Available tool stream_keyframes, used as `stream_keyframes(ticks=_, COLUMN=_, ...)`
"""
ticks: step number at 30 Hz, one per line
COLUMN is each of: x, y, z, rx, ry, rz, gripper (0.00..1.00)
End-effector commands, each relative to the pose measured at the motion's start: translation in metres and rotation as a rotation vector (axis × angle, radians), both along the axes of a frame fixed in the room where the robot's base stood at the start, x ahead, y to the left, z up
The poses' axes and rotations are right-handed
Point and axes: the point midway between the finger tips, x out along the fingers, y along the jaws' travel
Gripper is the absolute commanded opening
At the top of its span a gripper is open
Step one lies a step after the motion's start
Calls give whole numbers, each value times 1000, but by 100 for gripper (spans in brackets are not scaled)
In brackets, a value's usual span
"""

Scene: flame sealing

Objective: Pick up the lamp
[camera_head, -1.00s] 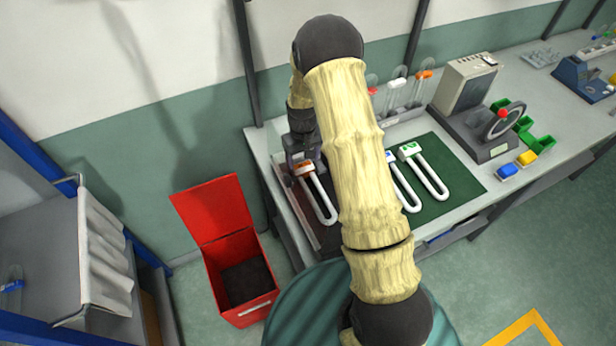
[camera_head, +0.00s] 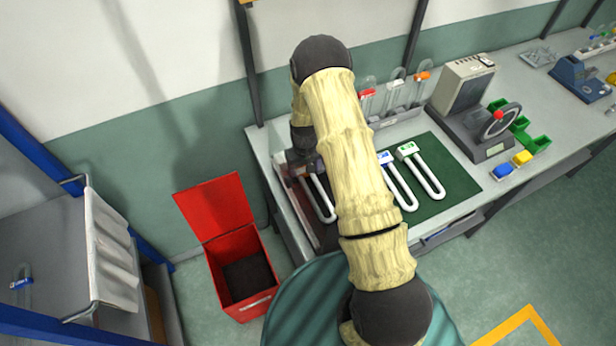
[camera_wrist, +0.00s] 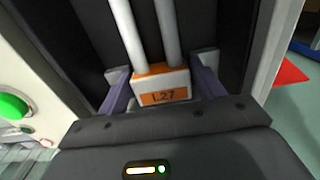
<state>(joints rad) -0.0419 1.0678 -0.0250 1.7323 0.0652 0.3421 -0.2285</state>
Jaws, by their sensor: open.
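The lamp, a white U-shaped tube (camera_head: 321,198) with an orange base, lies in a dark tray at the left end of the bench. In the wrist view its base (camera_wrist: 163,87) shows an orange label reading L27, with two tubes running away from it. My gripper (camera_wrist: 162,80) is open, its two purple fingers on either side of the base with small gaps. In the head view my gripper (camera_head: 304,160) is over the base end of this lamp and hides the base.
Two more U-shaped lamps, one with a blue label (camera_head: 384,157) and one with a green label (camera_head: 407,150), lie on a green mat (camera_head: 455,183). A rack with several lamps and a grey machine (camera_head: 462,84) stand behind. An open red bin (camera_head: 232,235) stands left of the bench.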

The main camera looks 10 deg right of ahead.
Motion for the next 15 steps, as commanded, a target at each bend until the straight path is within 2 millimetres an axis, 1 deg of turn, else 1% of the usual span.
stream_keyframes(ticks=13, x=0, y=0, z=0, rx=0, ry=0, rz=0, gripper=67)
stream_keyframes(ticks=14, x=0, y=0, z=0, rx=0, ry=0, rz=0, gripper=63)
stream_keyframes(ticks=15, x=0, y=0, z=0, rx=0, ry=0, rz=-1, gripper=56)
